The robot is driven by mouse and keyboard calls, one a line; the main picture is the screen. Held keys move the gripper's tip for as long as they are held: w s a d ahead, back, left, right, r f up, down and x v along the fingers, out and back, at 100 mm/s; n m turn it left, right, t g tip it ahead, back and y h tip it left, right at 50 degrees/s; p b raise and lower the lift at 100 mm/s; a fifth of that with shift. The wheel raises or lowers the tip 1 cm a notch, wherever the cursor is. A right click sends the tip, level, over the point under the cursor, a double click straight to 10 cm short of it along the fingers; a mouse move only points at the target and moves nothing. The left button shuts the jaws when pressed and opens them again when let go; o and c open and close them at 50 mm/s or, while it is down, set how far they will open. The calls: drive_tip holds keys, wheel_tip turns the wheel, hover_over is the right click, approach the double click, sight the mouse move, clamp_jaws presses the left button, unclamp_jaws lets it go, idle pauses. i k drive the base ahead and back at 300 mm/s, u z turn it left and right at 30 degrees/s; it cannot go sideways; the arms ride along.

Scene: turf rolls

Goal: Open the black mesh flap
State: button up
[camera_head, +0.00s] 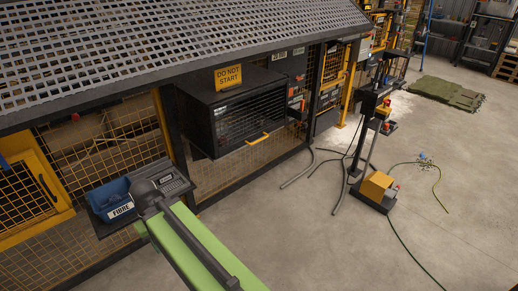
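The black mesh flap (252,119) is the front of a black box-shaped housing (198,132) left of the picture's middle. A yellow bar handle (258,139) sits along the flap's lower edge. The flap looks shut, its mesh lying across the front of the housing. The inside behind the mesh is dark, and I cannot make out what is in it. I cannot make out my gripper or its fingertips in this view.
A yellow "DO NOT START" sign (228,77) stands on the housing. A blue "FIBRE" bin (113,201) is at lower left. A perforated grey canopy (170,42) overhangs above. A black stand (366,150) and hoses (300,176) are to the right. Open concrete floor (300,245) lies in front.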

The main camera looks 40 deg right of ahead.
sight(218, 153)
drive_tip(key=z, duration=0.2)
drive_tip(key=i, duration=0.9)
drive_tip(key=u, duration=0.1)
